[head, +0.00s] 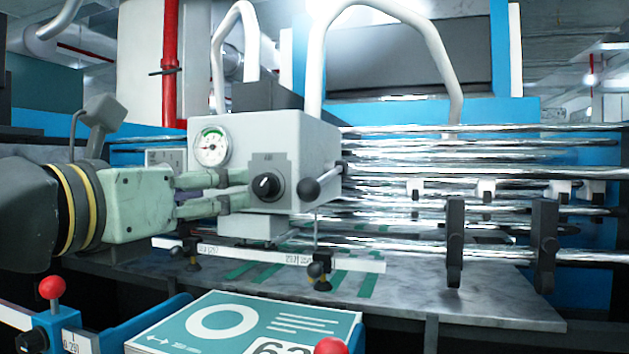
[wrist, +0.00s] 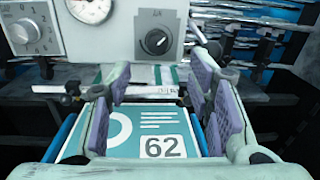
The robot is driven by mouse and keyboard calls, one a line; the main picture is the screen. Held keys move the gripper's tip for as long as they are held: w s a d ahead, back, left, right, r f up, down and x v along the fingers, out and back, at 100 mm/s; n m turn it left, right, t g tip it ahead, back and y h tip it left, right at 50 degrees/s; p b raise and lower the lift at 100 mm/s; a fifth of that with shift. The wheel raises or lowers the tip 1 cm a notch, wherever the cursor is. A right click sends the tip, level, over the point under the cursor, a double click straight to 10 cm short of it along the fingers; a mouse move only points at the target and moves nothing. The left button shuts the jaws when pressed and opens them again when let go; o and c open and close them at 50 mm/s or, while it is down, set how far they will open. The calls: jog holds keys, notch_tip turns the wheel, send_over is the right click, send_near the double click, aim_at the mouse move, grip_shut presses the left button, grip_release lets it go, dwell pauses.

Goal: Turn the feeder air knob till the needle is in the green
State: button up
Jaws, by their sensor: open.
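The feeder air knob (head: 266,185) is a round black knob with a white pointer mark on a dark plate, on the front of a light grey box. It also shows in the wrist view (wrist: 156,41), ahead of the fingertips. The round white gauge (head: 211,146) sits up and left of the knob, with a green arc near its top. The needle is too small to read surely. In the wrist view the gauge (wrist: 88,10) is cut by the top edge. My gripper (head: 234,190) is open and empty, just left of the knob in the head view; its fingers (wrist: 160,72) are spread apart.
A black ball-ended lever (head: 310,189) stands close right of the knob. Chrome rollers (head: 450,160) run to the right. A teal printed stack (head: 245,325) lies below, between blue guides with red balls. Another numbered dial (wrist: 22,35) shows at the left in the wrist view.

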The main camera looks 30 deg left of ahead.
aim_at(259, 185)
jog(key=w+p, duration=0.1)
jog(key=w, duration=0.2)
jog(key=w+a+p, duration=0.1)
jog(key=w, duration=0.2)
jog(key=w+a+p, duration=0.1)
jog(key=w, duration=0.1)
jog(key=shift+w, duration=0.4)
jog(key=shift+w+a+p, duration=0.15)
jog(key=shift+w+p, duration=0.25)
jog(key=shift+w, duration=0.4)
grip_shut()
